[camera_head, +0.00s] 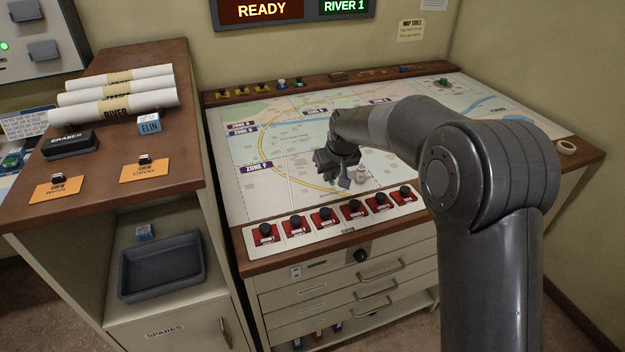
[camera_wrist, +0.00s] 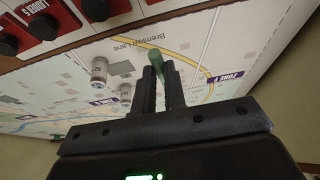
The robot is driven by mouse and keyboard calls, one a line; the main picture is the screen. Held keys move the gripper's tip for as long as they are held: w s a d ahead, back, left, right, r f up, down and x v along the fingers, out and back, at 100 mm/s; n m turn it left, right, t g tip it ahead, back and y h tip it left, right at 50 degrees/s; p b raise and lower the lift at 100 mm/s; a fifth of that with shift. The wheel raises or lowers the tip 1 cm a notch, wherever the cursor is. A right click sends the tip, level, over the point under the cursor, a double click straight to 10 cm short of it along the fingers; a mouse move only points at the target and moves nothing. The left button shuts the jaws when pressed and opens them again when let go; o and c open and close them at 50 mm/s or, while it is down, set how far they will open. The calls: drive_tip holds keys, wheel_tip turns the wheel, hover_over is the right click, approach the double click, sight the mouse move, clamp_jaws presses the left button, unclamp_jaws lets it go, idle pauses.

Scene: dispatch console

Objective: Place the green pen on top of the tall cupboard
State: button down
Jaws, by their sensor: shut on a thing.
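My gripper (camera_wrist: 162,82) is shut on the green pen (camera_wrist: 156,56), whose end sticks out past the fingertips in the wrist view. In the head view my gripper (camera_head: 343,178) is low over the map table, and the pen is hard to make out there. The tall cupboard (camera_head: 185,150) stands at the left, with a brown wooden top, open shelf and a lower door marked SPARES. My gripper is to the right of it, over the map (camera_head: 245,205).
The cupboard top holds rolled maps (camera_head: 115,92), an eraser (camera_head: 70,144), an ELIN cube (camera_head: 149,124) and two orange name cards (camera_head: 146,170). Its front middle has bare room. Grey cylinders (camera_wrist: 98,72) stand on the map near my gripper. Red button blocks (camera_head: 324,220) line the table's front.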

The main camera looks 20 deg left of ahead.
drive_tip(key=w+d+f+m, duration=0.1)
drive_tip(key=d+f, duration=0.2)
drive_tip(key=d, duration=1.2)
drive_tip(key=w+d+f+m, duration=0.1)
drive_tip(key=d+f, duration=0.1)
drive_tip(key=d, duration=1.3)
drive_tip(key=s+d+f+m+h, duration=0.1)
drive_tip(key=s+d+f+m, duration=0.2)
drive_tip(key=s+d+f, duration=0.2)
drive_tip(key=s+d+f+m+t+h, duration=0.1)
drive_tip(key=s+d+f+m, duration=0.3)
drive_tip(key=f, duration=0.7)
drive_tip(key=shift+s+d+h, duration=0.55)
drive_tip(key=shift+d+h, duration=0.05)
drive_tip(key=shift+d, duration=0.5)
